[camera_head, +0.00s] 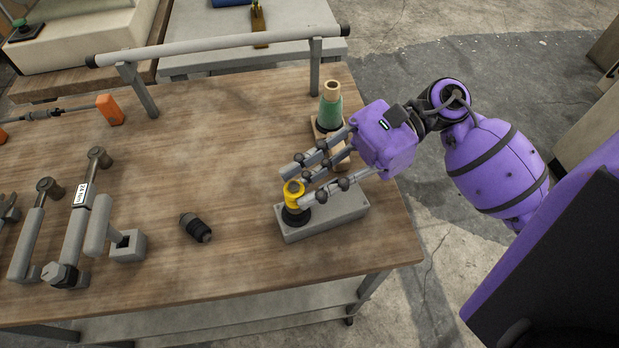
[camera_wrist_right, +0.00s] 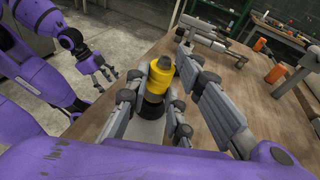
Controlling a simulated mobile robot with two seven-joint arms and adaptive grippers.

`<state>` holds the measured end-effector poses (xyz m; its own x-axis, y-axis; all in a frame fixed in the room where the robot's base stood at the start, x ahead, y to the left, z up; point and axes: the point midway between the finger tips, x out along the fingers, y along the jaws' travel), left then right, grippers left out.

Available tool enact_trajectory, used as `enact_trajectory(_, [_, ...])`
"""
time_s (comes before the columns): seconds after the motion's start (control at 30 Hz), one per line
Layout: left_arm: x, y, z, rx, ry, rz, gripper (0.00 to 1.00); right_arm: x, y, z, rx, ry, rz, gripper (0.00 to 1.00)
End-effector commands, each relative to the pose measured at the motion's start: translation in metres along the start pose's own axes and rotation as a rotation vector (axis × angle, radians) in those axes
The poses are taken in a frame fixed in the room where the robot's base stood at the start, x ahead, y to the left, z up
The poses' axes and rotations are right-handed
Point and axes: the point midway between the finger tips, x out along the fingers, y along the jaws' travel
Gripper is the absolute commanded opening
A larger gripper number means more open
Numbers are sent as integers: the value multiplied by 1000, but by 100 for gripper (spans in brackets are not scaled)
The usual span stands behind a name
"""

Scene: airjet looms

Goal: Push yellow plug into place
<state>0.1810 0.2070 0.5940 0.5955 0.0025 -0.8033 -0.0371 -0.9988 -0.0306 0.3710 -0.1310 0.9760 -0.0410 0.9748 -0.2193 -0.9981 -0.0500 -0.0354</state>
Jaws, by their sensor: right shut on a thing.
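The yellow plug (camera_head: 293,190) stands upright on a black round base (camera_head: 295,215) on a grey block (camera_head: 345,211) near the table's right end. My right gripper (camera_head: 298,184) reaches in from the right, shut with its fingers around the plug. In the right wrist view the plug (camera_wrist_right: 160,76) sits between the two fingers, its dark top uppermost and black part below. The plug's lower edge is partly hidden by the fingers. My left gripper (camera_wrist_right: 98,68) shows only in the right wrist view, beyond the table edge, its fingers apart and empty.
A green-and-tan spool (camera_head: 330,108) stands just behind my right gripper. A black cylindrical part (camera_head: 196,227) lies to the left of the block, with grey tools (camera_head: 75,235) farther left. A grey rail (camera_head: 215,45) crosses the back. The table's middle is clear.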

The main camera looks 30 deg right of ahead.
Motion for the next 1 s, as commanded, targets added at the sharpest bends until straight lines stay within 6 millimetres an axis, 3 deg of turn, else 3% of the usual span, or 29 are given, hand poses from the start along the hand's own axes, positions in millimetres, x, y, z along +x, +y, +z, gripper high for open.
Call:
enact_trajectory(0.37, [4, 0, 12, 0, -17, 1, 69, 2, 0, -6, 0, 0, 0, 0])
enact_trajectory(0.4, [4, 0, 12, 0, -16, 1, 69, 1, 0, -6, 0, 0, 0, 25])
enact_trajectory(0.53, [4, 0, 11, 0, -16, 1, 69, 1, 0, -6, 0, 0, 0, 42])
enact_trajectory(0.87, [3, 0, 6, -1, -6, 0, 69, 0, 0, -6, 1, 1, 0, 43])
enact_trajectory(1.0, [3, 0, 7, 0, -8, 0, 69, -13, 0, -7, 3, 3, -1, 43])
